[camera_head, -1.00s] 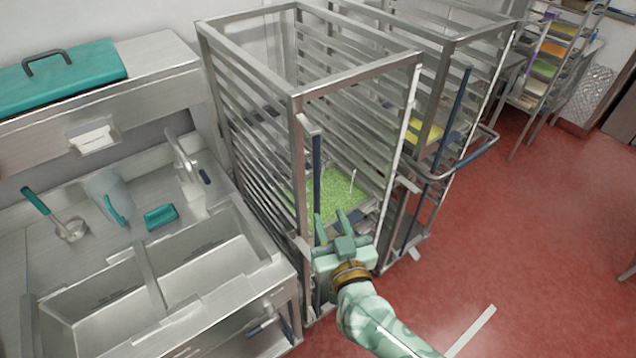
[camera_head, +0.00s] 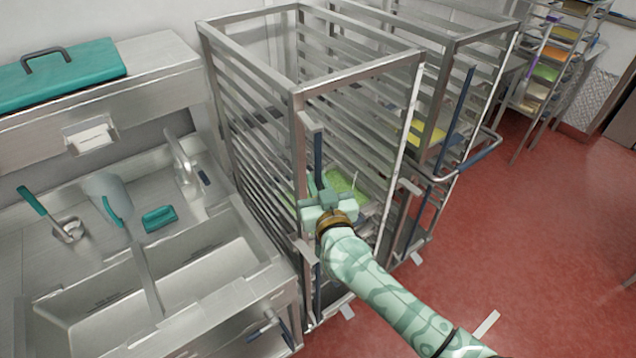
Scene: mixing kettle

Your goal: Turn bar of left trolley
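The left trolley (camera_head: 360,72) is a tall metal rack in the middle of the head view, beside the sink unit. Its bar is a slim dark-blue upright (camera_head: 317,152) on the front left post. The bar shows above and below my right gripper, which covers its middle. My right gripper (camera_head: 319,184) is pale green and right at the bar, with its fingers pointing away from me. Whether the fingers are open or closed around the bar is hidden by the hand. My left gripper is not in view.
A green tray load (camera_head: 345,186) sits inside the left trolley. A second trolley (camera_head: 470,90) with its own blue bar stands close on the right. The metal sink unit (camera_head: 140,262) is close on the left. Red floor (camera_head: 540,240) is open at the right.

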